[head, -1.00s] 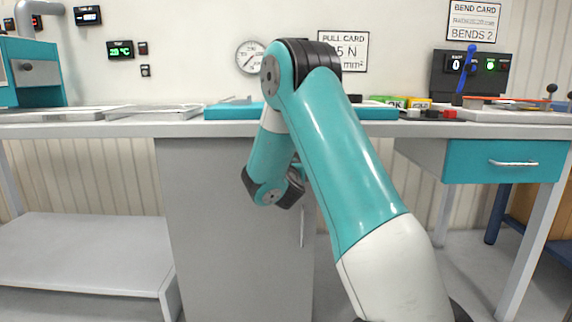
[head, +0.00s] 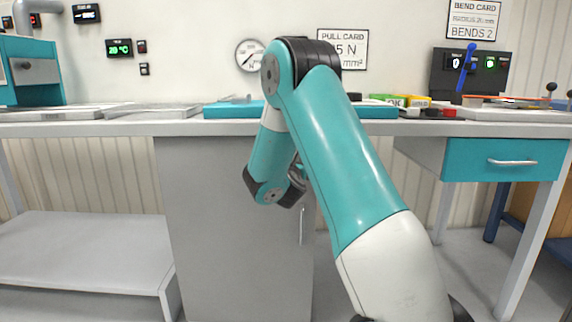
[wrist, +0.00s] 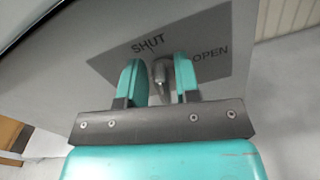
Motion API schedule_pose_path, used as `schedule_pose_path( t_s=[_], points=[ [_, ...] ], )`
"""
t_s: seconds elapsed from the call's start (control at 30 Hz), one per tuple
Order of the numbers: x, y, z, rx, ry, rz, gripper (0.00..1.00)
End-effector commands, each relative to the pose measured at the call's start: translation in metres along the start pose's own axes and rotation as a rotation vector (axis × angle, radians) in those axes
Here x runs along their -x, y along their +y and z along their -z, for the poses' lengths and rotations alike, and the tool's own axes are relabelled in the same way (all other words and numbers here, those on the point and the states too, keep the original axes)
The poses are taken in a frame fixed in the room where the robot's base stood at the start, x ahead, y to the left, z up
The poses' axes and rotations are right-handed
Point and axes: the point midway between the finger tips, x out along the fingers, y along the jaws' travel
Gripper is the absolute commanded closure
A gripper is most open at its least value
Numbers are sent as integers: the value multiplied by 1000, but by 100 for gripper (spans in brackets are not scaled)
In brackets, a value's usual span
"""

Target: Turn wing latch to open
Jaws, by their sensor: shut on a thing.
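The wing latch (wrist: 160,76) is a small grey metal piece on a dark grey label plate (wrist: 215,50) marked SHUT and OPEN in the wrist view. My gripper (wrist: 159,62) has its two teal fingers on either side of the latch and is shut on it. The latch sits near the SHUT word, between it and OPEN; its exact angle is hard to tell. In the head view the latch and fingertips are hidden behind my arm, in front of the grey cabinet (head: 225,230).
A workbench (head: 90,128) runs above the cabinet. A teal drawer (head: 500,165) hangs at the right and a low grey shelf (head: 80,255) stands at the left. A vertical bar handle (head: 302,225) is on the cabinet front, close to my arm.

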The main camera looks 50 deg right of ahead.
Motion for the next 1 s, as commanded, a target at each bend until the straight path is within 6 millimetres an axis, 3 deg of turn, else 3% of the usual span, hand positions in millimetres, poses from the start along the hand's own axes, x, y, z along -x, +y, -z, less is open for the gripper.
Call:
schedule_pose_path(
  t_s=[1.0],
  points=[
    [0, -18, 10, -959, -3, 2, 93]
  ],
)
